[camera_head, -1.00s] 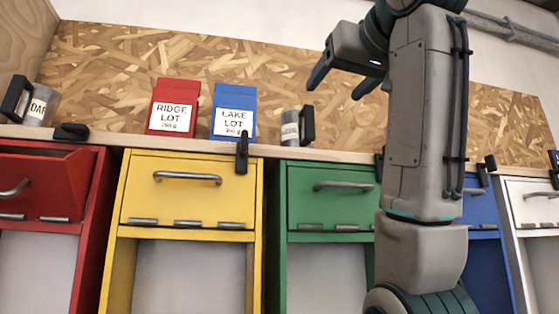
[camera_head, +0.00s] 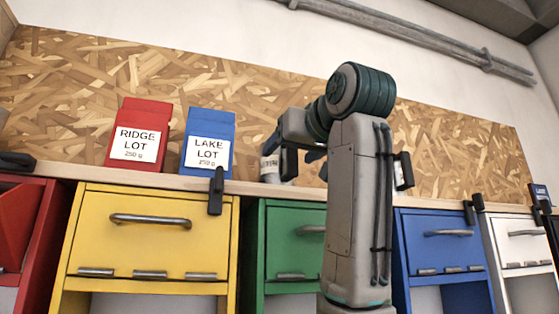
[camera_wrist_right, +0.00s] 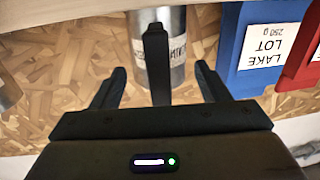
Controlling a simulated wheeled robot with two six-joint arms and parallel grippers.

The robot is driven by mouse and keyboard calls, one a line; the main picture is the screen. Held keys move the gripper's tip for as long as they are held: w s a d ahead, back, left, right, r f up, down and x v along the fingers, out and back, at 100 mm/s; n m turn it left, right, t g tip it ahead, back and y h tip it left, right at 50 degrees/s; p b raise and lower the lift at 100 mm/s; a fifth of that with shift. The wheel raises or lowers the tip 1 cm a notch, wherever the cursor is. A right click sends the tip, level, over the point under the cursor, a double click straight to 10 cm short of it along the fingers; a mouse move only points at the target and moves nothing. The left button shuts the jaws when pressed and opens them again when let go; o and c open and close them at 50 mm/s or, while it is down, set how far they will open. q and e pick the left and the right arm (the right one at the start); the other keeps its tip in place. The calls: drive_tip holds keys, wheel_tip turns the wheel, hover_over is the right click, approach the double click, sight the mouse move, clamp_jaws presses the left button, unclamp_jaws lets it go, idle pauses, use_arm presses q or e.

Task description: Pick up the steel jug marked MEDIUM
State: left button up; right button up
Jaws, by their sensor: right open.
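A steel jug (camera_head: 270,166) stands on the wooden shelf, right of the blue bag. Its white label is partly covered and I cannot read it fully. In the right wrist view the jug (camera_wrist_right: 173,72) has its black handle (camera_wrist_right: 156,62) facing me. My right gripper (camera_head: 300,157) is at the jug's right side in the head view. In the wrist view its open fingers (camera_wrist_right: 160,75) lie either side of the handle, with clear gaps. They do not grip it. My left gripper is not in view.
A red RIDGE LOT bag (camera_head: 141,128) and a blue LAKE LOT bag (camera_head: 209,130) stand left of the jug. Another black-handled steel vessel (camera_head: 398,174) is partly behind my right arm. A black clamp (camera_head: 216,190) grips the shelf edge. Coloured bins are below.

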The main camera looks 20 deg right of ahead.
sight(281, 167)
drive_tip(key=shift+w+a+r+p, duration=0.1)
drive_tip(key=shift+w+p, duration=0.25)
drive_tip(key=shift+w, duration=0.15)
drive_tip(key=shift+w+a+r+p, duration=0.1)
drive_tip(key=shift+w+p, duration=0.2)
drive_tip(key=shift+w, duration=0.15)
drive_tip(key=shift+w+f, duration=0.2)
drive_tip(key=shift+w, duration=0.2)
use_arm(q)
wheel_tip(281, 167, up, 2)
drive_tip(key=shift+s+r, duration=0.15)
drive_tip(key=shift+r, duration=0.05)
use_arm(e)
drive_tip(key=shift+s, duration=0.1)
clamp_jaws()
